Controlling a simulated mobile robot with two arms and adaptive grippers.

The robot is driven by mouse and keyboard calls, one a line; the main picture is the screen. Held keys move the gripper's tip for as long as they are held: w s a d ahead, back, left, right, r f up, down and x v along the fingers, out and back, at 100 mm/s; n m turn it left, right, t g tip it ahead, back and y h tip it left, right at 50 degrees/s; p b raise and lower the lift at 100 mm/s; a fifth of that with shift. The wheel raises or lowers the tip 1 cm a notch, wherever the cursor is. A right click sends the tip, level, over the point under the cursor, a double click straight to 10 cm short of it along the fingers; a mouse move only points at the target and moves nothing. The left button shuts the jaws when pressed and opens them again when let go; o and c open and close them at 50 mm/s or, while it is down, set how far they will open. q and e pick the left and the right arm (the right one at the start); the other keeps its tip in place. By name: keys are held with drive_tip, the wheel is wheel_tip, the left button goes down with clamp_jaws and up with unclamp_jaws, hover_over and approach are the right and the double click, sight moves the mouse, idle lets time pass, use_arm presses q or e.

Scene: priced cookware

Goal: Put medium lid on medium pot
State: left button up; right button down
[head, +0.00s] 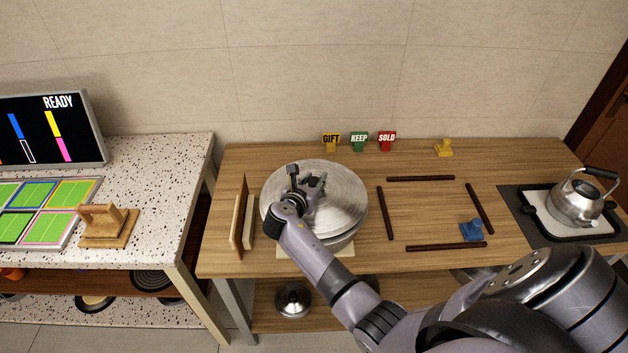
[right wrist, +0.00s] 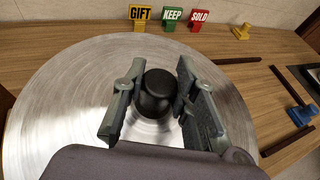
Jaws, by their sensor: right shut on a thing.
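The lid (head: 335,190) is a wide brushed-metal disc with a black knob (right wrist: 157,93). It is over a metal pot (head: 345,240) on the wooden table, and hides most of that pot. I cannot tell whether the lid rests fully on the rim. My right gripper (head: 312,184) is above the lid, with its fingers on either side of the knob, shut on it. It also shows in the right wrist view (right wrist: 155,98). My left gripper is not in view.
Wooden boards (head: 243,222) stand left of the pot. GIFT, KEEP and SOLD signs (head: 359,140) stand behind. Dark strips (head: 421,178) frame bare tabletop on the right, with a blue holder (head: 471,230). A kettle (head: 575,200) sits at far right. Another lid (head: 293,300) is below.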

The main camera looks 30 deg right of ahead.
drive_tip(key=shift+f+b, duration=0.4)
drive_tip(key=shift+f, duration=0.4)
drive_tip(key=shift+r, duration=0.1)
drive_tip(key=shift+p, duration=0.4)
drive_tip(key=shift+f, duration=0.3)
idle(1.0)
drive_tip(key=c, duration=1.2)
unclamp_jaws()
drive_tip(key=shift+o, duration=0.4)
